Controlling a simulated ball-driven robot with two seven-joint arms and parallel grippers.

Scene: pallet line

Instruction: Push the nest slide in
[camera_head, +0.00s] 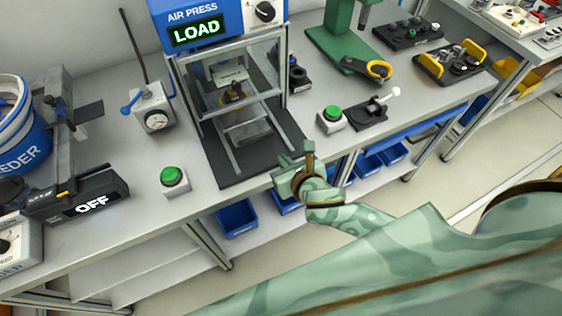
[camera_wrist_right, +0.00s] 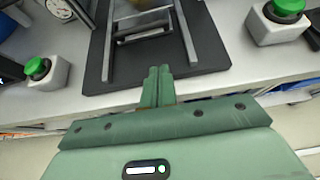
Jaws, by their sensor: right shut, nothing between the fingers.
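The air press (camera_head: 200,15) shows LOAD on its display. Its nest slide (camera_head: 248,132) is a grey metal plate between two rails, standing out in front of the press frame over a dark base mat. The slide also shows at the top of the right wrist view (camera_wrist_right: 143,28). My right gripper (camera_head: 308,150) is at the front edge of the mat, in front of the slide and apart from it. Its fingers (camera_wrist_right: 158,75) are shut together and empty, pointing toward the slide between the rails. My left gripper is not in view.
A green button box (camera_head: 174,181) stands left of the mat and another (camera_head: 332,119) stands right of it. A gauge box (camera_head: 152,107) is at the left of the press. A black fixture with a lever (camera_head: 370,112) lies at the right. Blue bins (camera_head: 237,218) sit below the bench.

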